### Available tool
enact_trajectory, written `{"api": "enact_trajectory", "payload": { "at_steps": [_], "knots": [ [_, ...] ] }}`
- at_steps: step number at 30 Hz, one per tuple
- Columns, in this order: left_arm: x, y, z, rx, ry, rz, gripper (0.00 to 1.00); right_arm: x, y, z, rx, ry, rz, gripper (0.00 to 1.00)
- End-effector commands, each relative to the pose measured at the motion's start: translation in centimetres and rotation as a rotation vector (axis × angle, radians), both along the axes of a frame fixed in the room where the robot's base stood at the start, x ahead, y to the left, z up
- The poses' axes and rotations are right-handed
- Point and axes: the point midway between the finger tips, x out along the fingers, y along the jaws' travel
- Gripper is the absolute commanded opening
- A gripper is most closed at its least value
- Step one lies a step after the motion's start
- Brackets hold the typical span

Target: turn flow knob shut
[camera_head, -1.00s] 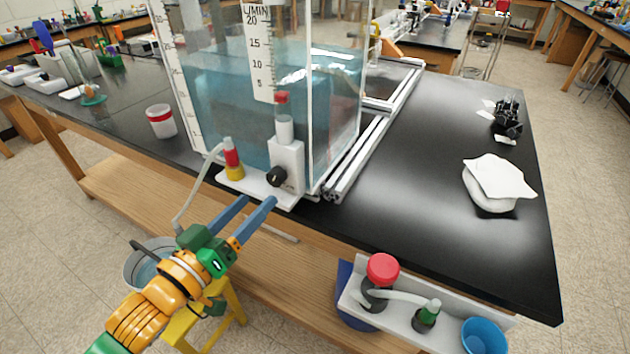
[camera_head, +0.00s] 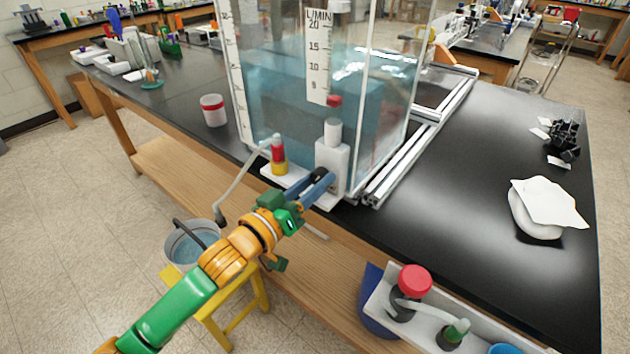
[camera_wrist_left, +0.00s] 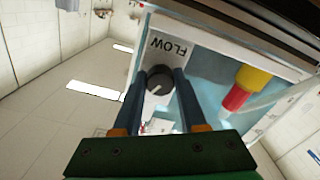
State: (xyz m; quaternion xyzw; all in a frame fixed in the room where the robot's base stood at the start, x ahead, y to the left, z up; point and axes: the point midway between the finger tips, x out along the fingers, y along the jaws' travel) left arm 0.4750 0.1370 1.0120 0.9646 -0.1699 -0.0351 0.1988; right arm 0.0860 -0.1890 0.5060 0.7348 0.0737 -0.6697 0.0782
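In the head view the knob (camera_head: 319,175) sits low on the white flowmeter block (camera_head: 333,158), partly covered by my fingers. My left gripper (camera_head: 312,186) reaches it from the lower left. In the left wrist view its two blue fingers (camera_wrist_left: 163,88) lie one on each side of the knob, very near its edges. I cannot tell whether they press on it. My right gripper is not in view.
A red and yellow fitting (camera_head: 278,157) with a hose stands just left of the block. The clear water tank (camera_head: 290,110) rises behind. A caddy (camera_head: 428,322) with bottles hangs at the front edge.

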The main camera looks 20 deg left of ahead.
Motion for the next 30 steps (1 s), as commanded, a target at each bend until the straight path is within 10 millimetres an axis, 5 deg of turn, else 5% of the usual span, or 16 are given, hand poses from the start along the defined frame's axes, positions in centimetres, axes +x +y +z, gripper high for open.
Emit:
{"api": "enact_trajectory", "payload": {
  "at_steps": [14, 30],
  "knots": [
    [0.0, 0.1, 0.1, 0.070, -0.024, 0.001, 0.00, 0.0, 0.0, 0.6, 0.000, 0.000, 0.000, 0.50],
    [0.1, 0.2, 0.3, 0.511, -0.186, 0.001, 0.00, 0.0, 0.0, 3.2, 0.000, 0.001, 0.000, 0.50]
  ]
}}
